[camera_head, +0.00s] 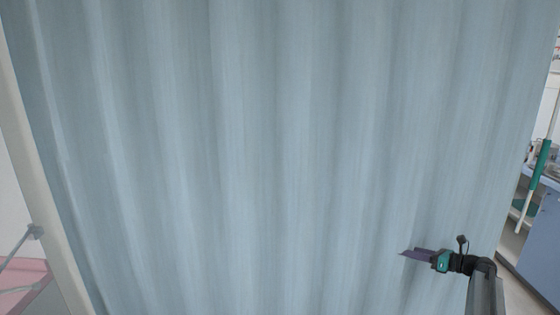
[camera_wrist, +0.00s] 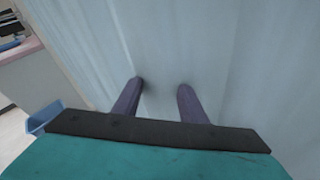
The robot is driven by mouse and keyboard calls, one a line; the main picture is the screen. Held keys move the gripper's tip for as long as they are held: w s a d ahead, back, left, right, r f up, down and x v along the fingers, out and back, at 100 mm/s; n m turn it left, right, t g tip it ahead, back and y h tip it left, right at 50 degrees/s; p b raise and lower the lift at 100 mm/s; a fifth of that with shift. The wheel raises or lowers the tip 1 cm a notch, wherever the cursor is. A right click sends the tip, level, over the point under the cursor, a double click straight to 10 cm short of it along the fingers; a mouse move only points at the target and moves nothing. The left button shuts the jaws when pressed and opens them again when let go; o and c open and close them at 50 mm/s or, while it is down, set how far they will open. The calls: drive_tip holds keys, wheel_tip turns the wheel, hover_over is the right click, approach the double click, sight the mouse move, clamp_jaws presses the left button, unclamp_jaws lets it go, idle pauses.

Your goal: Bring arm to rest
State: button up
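My gripper (camera_head: 408,253) shows at the lower right of the head view, at the end of my arm, with purple fingers and a teal body. It points left, in front of a pale blue curtain. In the wrist view my gripper (camera_wrist: 160,90) has its two purple fingers apart with nothing between them. The fingertips are close to the curtain (camera_wrist: 210,40); I cannot tell whether they touch it.
The curtain (camera_head: 270,150) fills most of the head view. At the right edge are a blue cabinet (camera_head: 540,240) and a green-and-white stand (camera_head: 538,175). A pink surface (camera_head: 22,280) is at lower left. The wrist view shows a blue bin (camera_wrist: 45,117) and a counter (camera_wrist: 40,70).

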drive_tip(key=s+a+f+n+g, duration=0.2)
drive_tip(key=a+f+g, duration=0.1)
drive_tip(key=a+f, duration=0.95)
drive_tip(key=s+a+f+n+g, duration=0.35)
drive_tip(key=s+a+f, duration=0.6)
drive_tip(key=a, duration=0.35)
drive_tip(key=s+a+f+n+g, duration=0.3)
drive_tip(key=s+a+f+g, duration=0.1)
drive_tip(key=s+a+f, duration=0.65)
drive_tip(key=s+a+f+n+g+h, duration=0.2)
drive_tip(key=s+f+n, duration=0.1)
drive_tip(key=s, duration=0.4)
drive_tip(key=s+a+f+n+g+h, duration=0.1)
drive_tip(key=s+a+f+n, duration=0.15)
drive_tip(key=s, duration=0.45)
drive_tip(key=s+a+f+n+g+h, duration=0.2)
drive_tip(key=s+f+n, duration=0.15)
drive_tip(key=s, duration=0.35)
drive_tip(key=s+d+n+g+h, duration=0.1)
drive_tip(key=s+d+n+h, duration=0.5)
drive_tip(key=s+d+n, duration=0.4)
drive_tip(key=shift+s+f+n, duration=0.4)
drive_tip(key=shift+s+n, duration=0.35)
drive_tip(key=shift+n, duration=0.9)
